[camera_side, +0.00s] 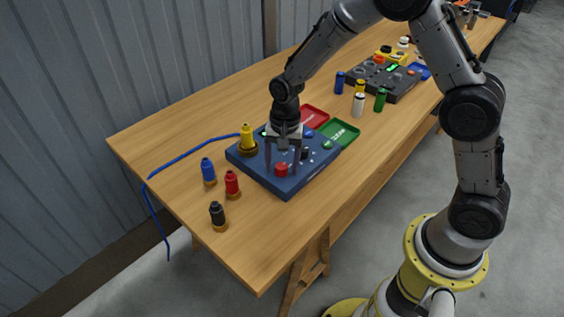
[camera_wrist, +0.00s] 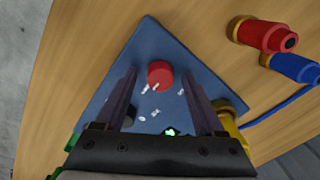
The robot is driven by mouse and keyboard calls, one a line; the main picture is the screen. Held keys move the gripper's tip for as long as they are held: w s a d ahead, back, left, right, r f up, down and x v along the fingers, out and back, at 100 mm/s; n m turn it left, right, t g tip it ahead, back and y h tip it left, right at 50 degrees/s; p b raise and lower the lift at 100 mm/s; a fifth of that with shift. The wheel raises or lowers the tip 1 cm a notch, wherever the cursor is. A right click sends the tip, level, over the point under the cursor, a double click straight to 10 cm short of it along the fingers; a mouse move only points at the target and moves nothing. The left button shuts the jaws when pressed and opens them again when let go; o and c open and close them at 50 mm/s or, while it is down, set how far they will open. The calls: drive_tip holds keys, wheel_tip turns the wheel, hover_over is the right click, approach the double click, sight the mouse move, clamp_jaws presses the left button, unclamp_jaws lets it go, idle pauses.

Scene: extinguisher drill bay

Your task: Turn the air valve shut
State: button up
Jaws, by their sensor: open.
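A blue control panel (camera_side: 290,186) lies on the wooden table. It carries a red knob (camera_side: 282,170), also in the wrist view (camera_wrist: 160,74), a dark knob (camera_wrist: 127,116), white markings and a small green light (camera_wrist: 170,132). Which knob is the air valve cannot be told from any readable label. A yellow fitting (camera_side: 247,140) stands at the panel's left corner. My gripper (camera_side: 282,168) points down over the panel, open. In the wrist view its two fingers (camera_wrist: 160,82) stand on either side of the red knob, apart from it. The height gap is hard to judge.
Blue (camera_side: 208,171), red (camera_side: 232,184) and black (camera_side: 217,214) fittings stand left of the panel. A blue hose (camera_side: 195,151) runs over the table edge. Red (camera_side: 315,116) and green (camera_side: 345,131) trays lie behind. A dark panel (camera_side: 392,88) stands farther back.

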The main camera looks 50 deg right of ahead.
clamp_jaws()
drive_tip(key=shift+n, duration=0.3)
drive_tip(key=n, duration=0.3)
drive_tip(key=shift+n, duration=0.4)
drive_tip(key=n, duration=0.4)
drive_tip(key=shift+w+n, duration=0.1)
drive_tip(key=shift+n, duration=0.2)
drive_tip(key=n, duration=0.4)
drive_tip(key=shift+r, duration=0.1)
drive_tip(key=shift+n+g, duration=0.3)
drive_tip(key=shift+n, duration=2.1)
